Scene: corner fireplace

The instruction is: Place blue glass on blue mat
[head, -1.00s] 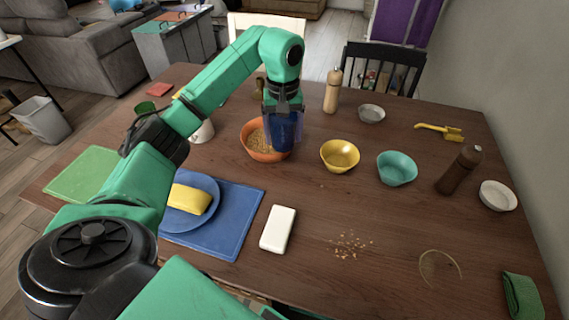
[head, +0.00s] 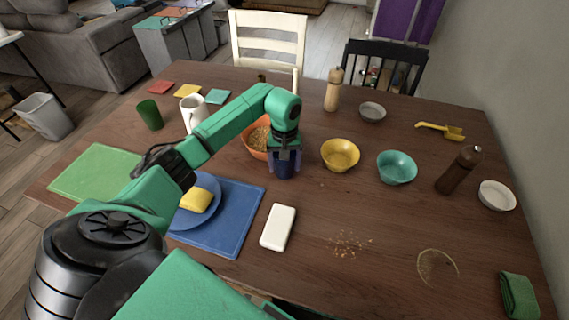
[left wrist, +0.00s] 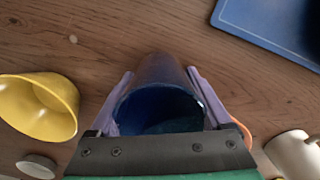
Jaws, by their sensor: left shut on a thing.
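The blue glass (head: 284,166) is in my left gripper (head: 284,160), in front of the orange bowl in the head view. In the left wrist view the blue glass (left wrist: 160,85) sits between the two purple fingers of the gripper (left wrist: 160,90), its open rim towards the camera. Whether its base touches the table is hard to tell. The blue mat (head: 240,215) lies to the left of and nearer than the glass, with a blue plate (head: 208,190) and a yellow sponge (head: 195,200) on it. A corner of the mat (left wrist: 275,25) shows top right in the wrist view. My right gripper is not in view.
An orange bowl (head: 252,150) of food stands just behind the glass, and a yellow bowl (head: 340,155) to its right. A white block (head: 278,227) lies right of the mat. The mat's right strip is bare. A white mug (head: 190,112) stands farther back.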

